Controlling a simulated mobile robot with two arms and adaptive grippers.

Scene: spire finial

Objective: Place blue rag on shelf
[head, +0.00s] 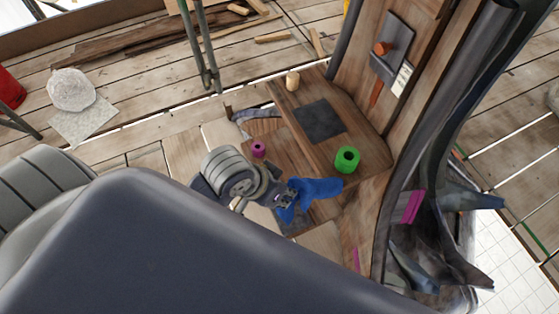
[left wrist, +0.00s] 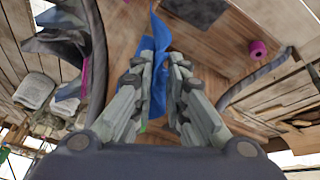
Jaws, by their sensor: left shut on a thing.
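The blue rag (head: 318,187) hangs from my left gripper (head: 283,200) in the head view, beside the wooden shelf boards. In the left wrist view the rag (left wrist: 158,65) lies between the fingers of my left gripper (left wrist: 160,62), which is shut on it. Part of the rag hangs down. The upper shelf (head: 291,108) is wooden and bears a dark square cloth, a green roll and a small tan item. A lower wooden level (head: 266,155) shows under it, partly hidden by my left arm. My right gripper is not in view.
The green roll (head: 347,159) stands near the shelf's front right, close to the rag. A dark square (head: 320,121) lies mid-shelf. A magenta roll (head: 258,148) sits on the lower level. A tan cylinder (head: 292,81) stands at the back. A curved dark frame (head: 420,130) rises at right.

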